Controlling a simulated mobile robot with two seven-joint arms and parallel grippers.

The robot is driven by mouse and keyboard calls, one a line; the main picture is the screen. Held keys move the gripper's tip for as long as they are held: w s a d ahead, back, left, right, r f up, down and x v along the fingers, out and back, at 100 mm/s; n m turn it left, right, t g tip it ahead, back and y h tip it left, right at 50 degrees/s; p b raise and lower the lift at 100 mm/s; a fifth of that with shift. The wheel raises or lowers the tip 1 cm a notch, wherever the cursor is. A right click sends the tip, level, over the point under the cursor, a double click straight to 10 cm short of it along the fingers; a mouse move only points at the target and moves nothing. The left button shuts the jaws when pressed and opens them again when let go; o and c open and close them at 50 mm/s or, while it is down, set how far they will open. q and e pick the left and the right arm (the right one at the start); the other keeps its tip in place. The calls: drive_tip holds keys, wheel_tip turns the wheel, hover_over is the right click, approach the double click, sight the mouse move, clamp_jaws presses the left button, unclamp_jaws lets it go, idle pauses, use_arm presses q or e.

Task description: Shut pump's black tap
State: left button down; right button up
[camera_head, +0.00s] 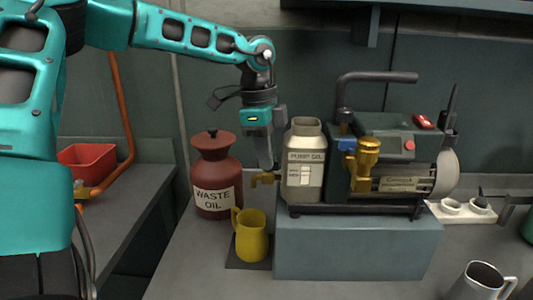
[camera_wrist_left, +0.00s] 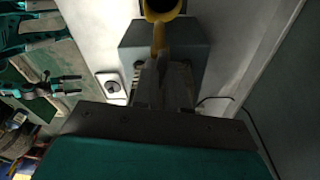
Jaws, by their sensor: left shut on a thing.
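The pump (camera_head: 385,160) stands on a grey block, with a brass drain spout (camera_head: 262,179) sticking out at its left end above a yellow mug (camera_head: 251,236). My left gripper (camera_head: 265,164) points down onto the spout from above, its fingers shut on the black tap, which they hide. In the left wrist view the closed fingers (camera_wrist_left: 156,70) meet the yellowish spout (camera_wrist_left: 158,40), with the mug (camera_wrist_left: 162,10) beyond. The tap's angle cannot be seen.
A white pump oil bottle (camera_head: 304,165) stands close right of my left gripper. A red-brown waste oil jar (camera_head: 216,180) stands close left. A grey block (camera_head: 350,248) carries the pump. A metal mug (camera_head: 482,283) is at front right. A red bin (camera_head: 86,165) sits far left.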

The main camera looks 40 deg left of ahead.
use_arm(q)
drive_tip(key=shift+m, duration=1.5)
drive_tip(key=shift+m+g, duration=0.3)
drive_tip(key=shift+m, duration=1.3)
